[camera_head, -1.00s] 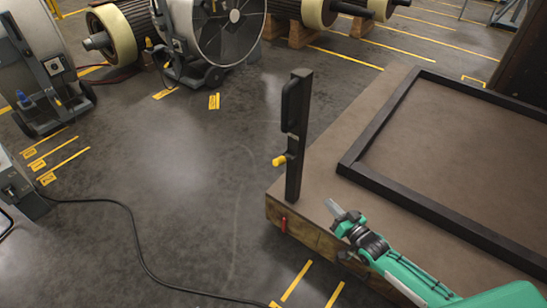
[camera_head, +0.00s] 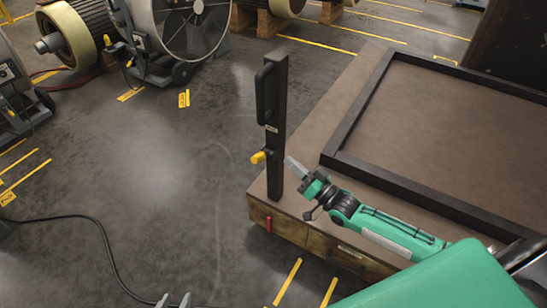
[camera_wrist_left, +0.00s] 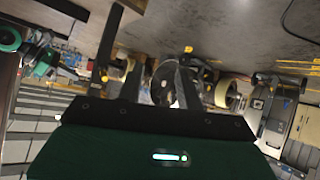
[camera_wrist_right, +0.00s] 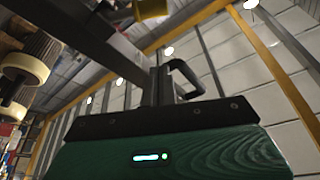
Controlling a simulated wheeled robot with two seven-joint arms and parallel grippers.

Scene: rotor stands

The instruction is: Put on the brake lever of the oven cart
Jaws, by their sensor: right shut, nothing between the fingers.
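The oven cart (camera_head: 325,115) has a brown deck with a dark upright post (camera_head: 272,130) at its near left corner. The post bears a black handle and, lower down, a yellow-ended lever (camera_head: 259,157) pointing left. I cannot tell which of these is the brake lever. My right gripper (camera_head: 291,163) is shut and empty, just right of the post near the yellow lever's height. My left gripper (camera_head: 174,300) shows only its tips at the bottom edge, apart and empty, away from the cart.
A raised dark frame (camera_head: 345,165) lies on the deck. A black cable (camera_head: 108,245) runs over the floor at left. A machine with a large round disc (camera_head: 187,30) and rotors stand behind.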

